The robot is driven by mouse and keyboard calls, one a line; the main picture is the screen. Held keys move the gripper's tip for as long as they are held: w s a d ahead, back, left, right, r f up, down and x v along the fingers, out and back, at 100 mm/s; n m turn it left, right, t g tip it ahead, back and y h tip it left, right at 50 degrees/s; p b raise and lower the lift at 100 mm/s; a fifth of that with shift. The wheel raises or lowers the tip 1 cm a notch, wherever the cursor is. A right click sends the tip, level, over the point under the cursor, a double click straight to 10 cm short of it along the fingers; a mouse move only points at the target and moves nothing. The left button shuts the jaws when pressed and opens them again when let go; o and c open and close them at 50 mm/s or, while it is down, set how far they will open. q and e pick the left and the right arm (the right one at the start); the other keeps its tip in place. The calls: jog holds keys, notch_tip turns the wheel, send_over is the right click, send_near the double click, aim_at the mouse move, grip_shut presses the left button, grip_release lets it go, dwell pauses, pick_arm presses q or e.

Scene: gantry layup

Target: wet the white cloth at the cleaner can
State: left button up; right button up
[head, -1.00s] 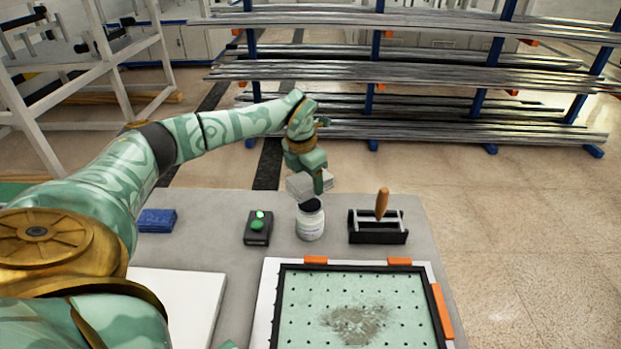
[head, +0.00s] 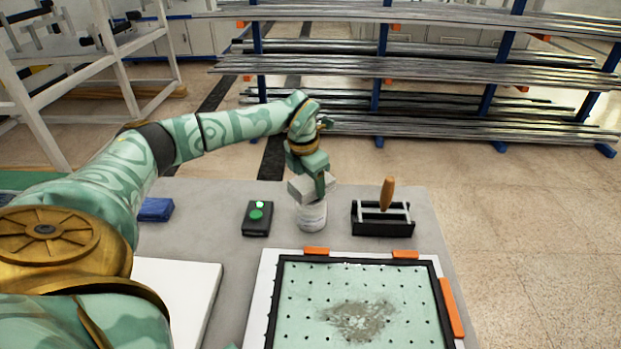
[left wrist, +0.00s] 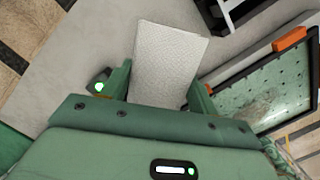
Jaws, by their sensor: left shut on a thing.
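The white cloth (head: 299,188) is a pale folded block held in my left gripper (head: 322,188), which is shut on it. In the left wrist view the cloth (left wrist: 167,62) sticks out between the two fingers of my left gripper (left wrist: 158,92) and shows a fine texture. The cleaner can (head: 312,217) is a white labelled container standing upright on the table. The cloth is right over the can's top and hides its dark cap; I cannot tell for sure whether they touch. In the left wrist view the can is hidden. My right gripper is not in view.
A black box with a green light (head: 257,218) stands left of the can, and a black tray with a wooden-handled tool (head: 382,219) to its right. A black-framed green panel (head: 436,262) with a grey smudge lies in front. A blue block (head: 155,209) lies at left.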

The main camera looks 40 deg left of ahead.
aim_at(310, 180)
pick_arm(q)
jog(key=shift+f+b, duration=0.35)
jog(key=shift+f, duration=0.7)
dwell(0.8)
dwell(0.5)
notch_tip(310, 180, up, 7)
jog(key=p, duration=0.6)
jog(key=shift+r+p, duration=0.15)
jog(key=shift+p, duration=0.15)
dwell(0.4)
